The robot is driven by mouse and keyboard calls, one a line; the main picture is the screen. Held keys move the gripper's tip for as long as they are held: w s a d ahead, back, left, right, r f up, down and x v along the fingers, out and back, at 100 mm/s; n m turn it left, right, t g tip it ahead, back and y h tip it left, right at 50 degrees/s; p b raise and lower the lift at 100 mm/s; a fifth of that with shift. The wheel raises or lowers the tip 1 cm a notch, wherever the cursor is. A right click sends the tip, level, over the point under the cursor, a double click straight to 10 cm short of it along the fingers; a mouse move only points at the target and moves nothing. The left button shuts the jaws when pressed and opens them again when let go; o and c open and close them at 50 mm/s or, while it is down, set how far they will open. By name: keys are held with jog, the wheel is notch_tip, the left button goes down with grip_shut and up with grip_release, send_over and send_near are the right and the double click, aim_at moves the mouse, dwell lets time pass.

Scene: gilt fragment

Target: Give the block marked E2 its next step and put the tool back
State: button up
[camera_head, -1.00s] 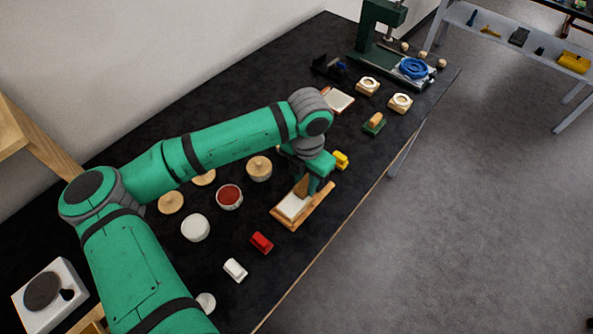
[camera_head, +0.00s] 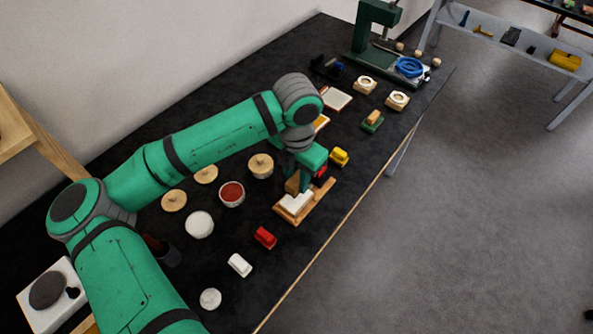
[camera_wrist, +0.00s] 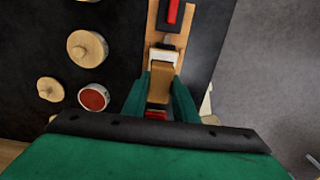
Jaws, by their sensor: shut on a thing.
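My gripper (camera_head: 303,184) is low over a wooden board (camera_head: 318,212) near the table's front edge. It is shut on a tan wooden tool (camera_head: 292,184), which also shows between the fingers in the wrist view (camera_wrist: 159,88). A pale block (camera_head: 296,204) lies on the board right beneath the tool; I cannot tell whether they touch. A black piece with a red top (camera_wrist: 172,14) is at the board's far end in the wrist view. No E2 mark is readable, and my fingers hide part of the block.
A bowl of red material (camera_head: 232,193), a white pot (camera_head: 199,224) and wooden-lidded pots (camera_head: 261,165) stand left. Red (camera_head: 265,237), white (camera_head: 240,264) and yellow (camera_head: 339,156) small pieces lie nearby. A green press (camera_head: 375,30) stands at the back. Free table lies front right.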

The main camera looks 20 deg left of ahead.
aim_at(298, 179)
jog(key=shift+r, duration=0.5)
jog(key=shift+d+r, duration=0.1)
jog(key=shift+r, duration=1.1)
